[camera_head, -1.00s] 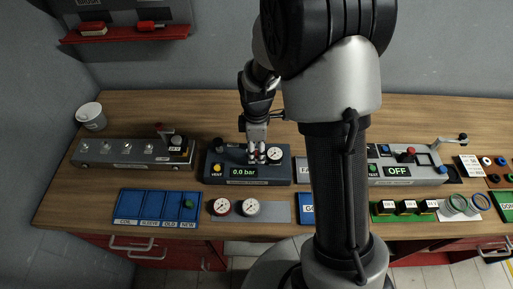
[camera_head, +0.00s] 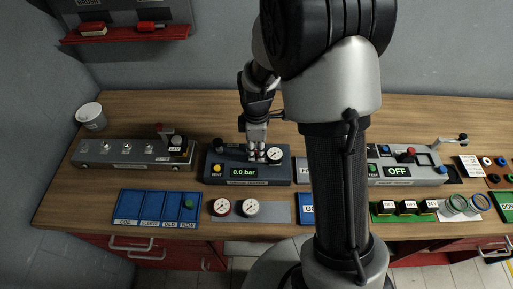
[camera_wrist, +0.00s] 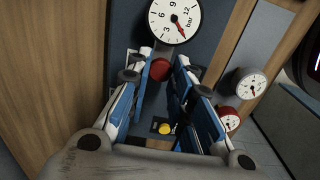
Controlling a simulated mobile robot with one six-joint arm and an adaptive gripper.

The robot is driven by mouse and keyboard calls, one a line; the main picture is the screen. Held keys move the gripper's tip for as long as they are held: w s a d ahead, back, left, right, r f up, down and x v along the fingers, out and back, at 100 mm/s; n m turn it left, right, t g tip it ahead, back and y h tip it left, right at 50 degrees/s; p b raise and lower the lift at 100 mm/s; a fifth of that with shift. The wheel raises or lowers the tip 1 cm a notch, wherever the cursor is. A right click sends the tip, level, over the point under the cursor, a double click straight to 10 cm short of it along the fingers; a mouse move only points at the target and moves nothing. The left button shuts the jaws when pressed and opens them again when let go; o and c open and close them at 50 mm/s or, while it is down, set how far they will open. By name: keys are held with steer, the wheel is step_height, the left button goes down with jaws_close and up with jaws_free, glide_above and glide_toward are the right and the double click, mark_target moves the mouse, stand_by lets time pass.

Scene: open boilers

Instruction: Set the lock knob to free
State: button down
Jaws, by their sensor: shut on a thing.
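A dark blue-grey test box (camera_head: 215,170) with a green "0.0 bar" display (camera_head: 243,172) stands mid-left on the bench. My gripper (camera_head: 257,153) reaches down onto its top, left of its round gauge (camera_head: 275,154). In the wrist view, a red round knob (camera_wrist: 160,69) shows between the two fingertips, and my gripper (camera_wrist: 163,62) is shut on it. The fingers hide part of the knob, and I cannot read any lock or free marking. The gauge (camera_wrist: 175,18) is just beyond the fingertips, and a yellow vent button (camera_wrist: 164,128) shows lower down between the fingers.
A black knob (camera_head: 218,145) stands at the box's back left. Two loose gauges (camera_head: 221,207) (camera_head: 250,207) lie in front of the box. A grey panel (camera_head: 125,153) is to the left, and a blue tray (camera_head: 125,206) is in front of it. My arm hides the bench right of the box.

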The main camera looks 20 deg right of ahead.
steer(key=shift+w+a, duration=0.25)
steer(key=shift+a, duration=0.4)
steer(key=shift+w+a, duration=0.2)
steer(key=shift+a, duration=0.4)
steer(key=shift+d, duration=0.1)
steer(key=c, duration=1.4)
jaws_free()
steer(key=shift+c, duration=0.2)
steer(key=shift+r, duration=6.05)
